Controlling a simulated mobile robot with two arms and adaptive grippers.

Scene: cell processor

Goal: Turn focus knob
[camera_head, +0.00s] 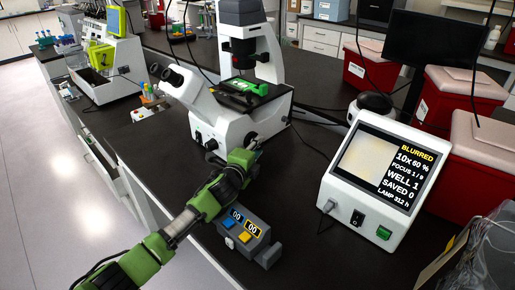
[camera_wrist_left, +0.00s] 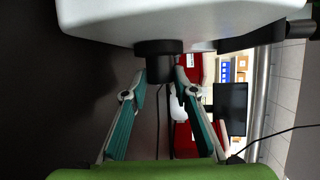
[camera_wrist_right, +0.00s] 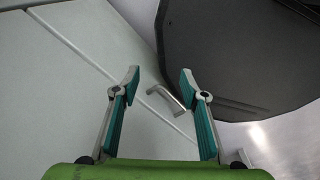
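The white microscope (camera_head: 222,118) stands on the dark bench, with its knobs low on the side. My left gripper (camera_head: 254,147) reaches the lower side of the microscope. In the left wrist view, the black focus knob (camera_wrist_left: 160,65) sits between my left fingertips (camera_wrist_left: 161,80), which appear to press on both its sides. The display box (camera_head: 368,180) reads BLURRED, 10x 60 %, FOCUS 1 / 9, WELL 1, SAVED 0. My right gripper (camera_wrist_right: 160,75) is open and empty, and is out of the head view.
A grey box with blue and yellow buttons (camera_head: 244,237) lies just below my left forearm. Red bins (camera_head: 447,99) and a dark monitor (camera_head: 434,42) stand at the right. My right gripper faces pale panels with a metal handle (camera_wrist_right: 167,97).

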